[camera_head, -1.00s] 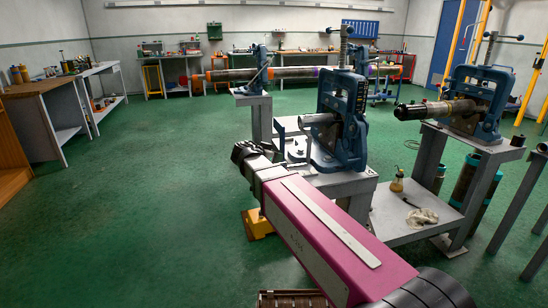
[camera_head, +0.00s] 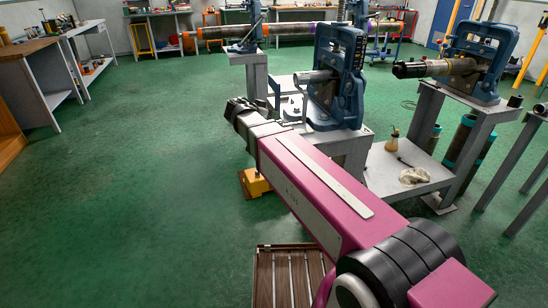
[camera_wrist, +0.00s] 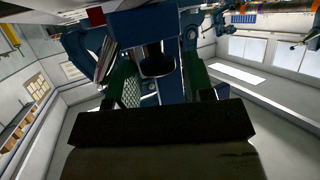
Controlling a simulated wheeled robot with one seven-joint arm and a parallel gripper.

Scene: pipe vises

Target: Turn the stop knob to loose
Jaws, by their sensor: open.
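The nearest blue pipe vise (camera_head: 338,75) stands on a grey stand in the middle of the head view, with a grey metal cylinder on its left side. I cannot single out the stop knob in either view. My pink arm reaches toward this vise, and its dark wrist end is just left of the stand. The fingers are not clear in the head view. In the wrist view my gripper (camera_wrist: 160,84) is open, with finger-like green faces on both sides and nothing seen held. Blue vise parts (camera_wrist: 158,28) with a dark round opening show beyond it.
A second blue vise (camera_head: 480,52) holds a dark pipe at the right. A third vise (camera_head: 247,28) with a long pipe stands behind. A small oil can (camera_head: 392,140) and a pale rag (camera_head: 413,176) lie on a low shelf. Green floor at left is clear.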

